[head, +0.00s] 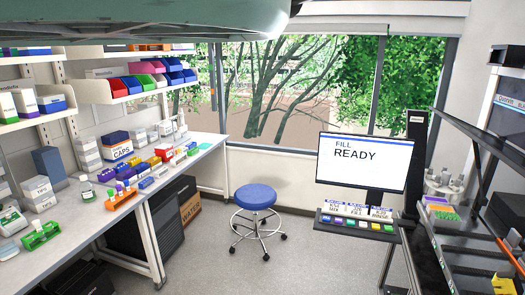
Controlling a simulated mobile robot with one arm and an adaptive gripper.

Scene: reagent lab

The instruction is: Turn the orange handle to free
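My gripper is not in view. A large teal rounded shape, which looks like part of my own arm, fills the top of the head view and hides what is behind it. I cannot make out a clear orange handle. A thin orange bar (510,258) slants at the far right edge, on the right-hand bench, but I cannot tell whether it is a handle. No label reading "free" can be read.
A screen (361,162) reads "FILL READY" above a small shelf of labelled items. A blue stool (255,197) stands on open grey floor (290,265). A crowded white bench (182,172) runs along the left, with an orange rack (121,200).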

